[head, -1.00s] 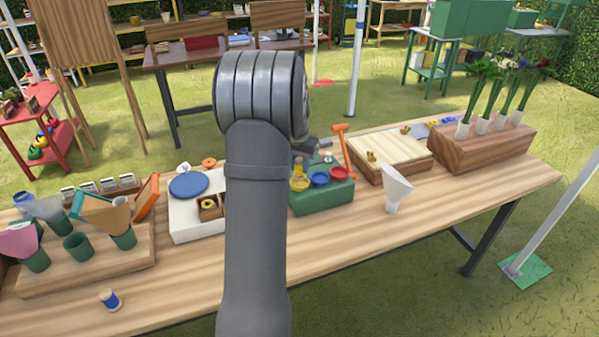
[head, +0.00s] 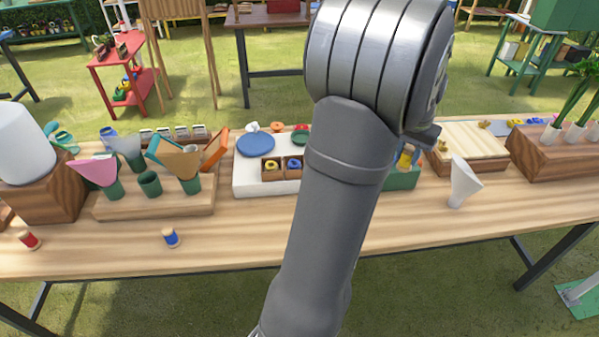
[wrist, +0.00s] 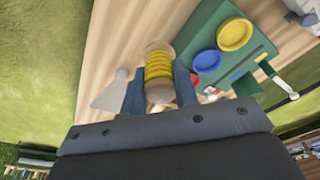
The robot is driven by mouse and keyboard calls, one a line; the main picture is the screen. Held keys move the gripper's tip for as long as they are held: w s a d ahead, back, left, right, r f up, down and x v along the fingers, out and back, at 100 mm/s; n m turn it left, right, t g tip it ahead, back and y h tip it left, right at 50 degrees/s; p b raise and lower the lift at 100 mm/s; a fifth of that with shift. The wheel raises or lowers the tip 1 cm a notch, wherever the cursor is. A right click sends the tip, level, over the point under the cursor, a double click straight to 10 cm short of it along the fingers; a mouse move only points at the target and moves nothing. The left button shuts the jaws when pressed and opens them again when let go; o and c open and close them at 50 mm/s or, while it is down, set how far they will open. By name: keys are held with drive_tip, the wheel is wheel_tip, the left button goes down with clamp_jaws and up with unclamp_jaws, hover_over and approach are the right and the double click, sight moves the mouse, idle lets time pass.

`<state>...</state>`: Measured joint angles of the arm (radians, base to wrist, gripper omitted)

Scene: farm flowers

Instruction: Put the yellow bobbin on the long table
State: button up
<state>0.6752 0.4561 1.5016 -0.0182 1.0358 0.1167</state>
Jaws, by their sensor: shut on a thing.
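The yellow bobbin (wrist: 158,68), yellow thread between pale wooden ends, shows in the wrist view between the two dark fingers of my gripper (wrist: 160,88). My gripper is shut on it, and it appears held over the long table. The long table (head: 235,232) is pale striped wood and runs across the head view.
A white funnel (head: 463,182) stands right of my arm. A wooden rack (head: 150,207) holds green cups and funnels. Bare tabletop lies along the front.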

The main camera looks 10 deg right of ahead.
drive_tip(key=s+a+f, duration=0.2)
drive_tip(key=s+f, duration=0.1)
drive_tip(key=s, duration=0.3)
drive_tip(key=s+a+f, duration=0.2)
drive_tip(key=s+f, duration=0.2)
drive_tip(key=s, duration=0.3)
drive_tip(key=w+a+f, duration=0.1)
drive_tip(key=w+f, duration=0.1)
drive_tip(key=w, duration=0.1)
drive_tip(key=w+a+f, duration=0.2)
drive_tip(key=w, duration=0.2)
drive_tip(key=w+a+f, duration=0.2)
drive_tip(key=w, duration=0.1)
drive_tip(key=shift+w+a+f, duration=0.25)
drive_tip(key=shift+f, duration=2.15)
drive_tip(key=shift+f, duration=0.15)
drive_tip(key=o, duration=1)
drive_tip(key=shift+c, duration=0.2)
wheel_tip(320, 180, up, 12)
drive_tip(key=s+a, duration=0.1)
drive_tip(key=shift+s+a, duration=0.15)
